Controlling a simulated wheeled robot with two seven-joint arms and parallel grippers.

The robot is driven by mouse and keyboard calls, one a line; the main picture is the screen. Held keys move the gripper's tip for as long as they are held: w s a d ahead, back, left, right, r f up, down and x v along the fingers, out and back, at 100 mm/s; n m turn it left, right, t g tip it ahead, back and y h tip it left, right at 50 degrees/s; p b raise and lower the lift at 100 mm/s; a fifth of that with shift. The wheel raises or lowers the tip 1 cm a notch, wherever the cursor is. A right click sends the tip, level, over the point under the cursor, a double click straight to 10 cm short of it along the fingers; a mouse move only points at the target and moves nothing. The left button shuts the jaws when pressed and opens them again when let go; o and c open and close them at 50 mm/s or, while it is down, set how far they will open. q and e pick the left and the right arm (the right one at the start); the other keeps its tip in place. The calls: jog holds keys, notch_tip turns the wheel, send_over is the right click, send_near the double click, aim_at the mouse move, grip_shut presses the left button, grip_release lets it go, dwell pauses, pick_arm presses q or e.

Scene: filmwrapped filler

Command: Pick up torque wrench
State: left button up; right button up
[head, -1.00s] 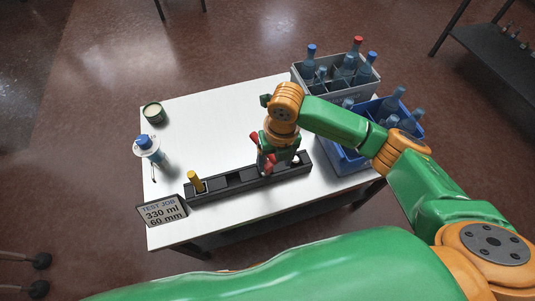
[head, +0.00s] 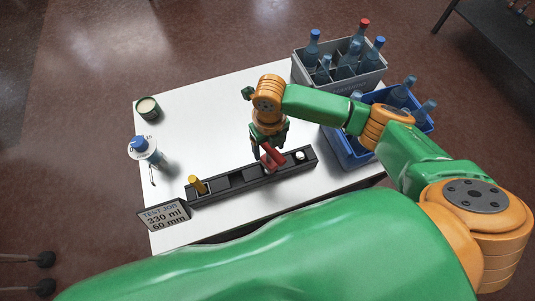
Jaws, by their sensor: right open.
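A red tool (head: 273,158), which I take to be the torque wrench, stands in the dark slotted rack (head: 222,197) on the white table. It leans a little, and its lower part is hidden in the rack. My right gripper (head: 262,151) is open, pointing down over the rack right beside the red tool. The fingers partly overlap the tool in the picture, and I cannot tell whether they touch it. My left gripper is out of view.
A yellow-handled tool (head: 195,183) and a white-topped item (head: 300,155) also sit in the rack. A sign (head: 164,216), a blue-capped bottle (head: 143,149) and a green tin (head: 148,108) stand at left. Grey (head: 346,86) and blue (head: 345,154) bottle crates are at right.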

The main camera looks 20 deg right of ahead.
aim_at(270, 160)
notch_tip(270, 160, down, 2)
jog(key=shift+s+f, duration=0.15)
jog(key=shift+f, duration=0.2)
grip_shut()
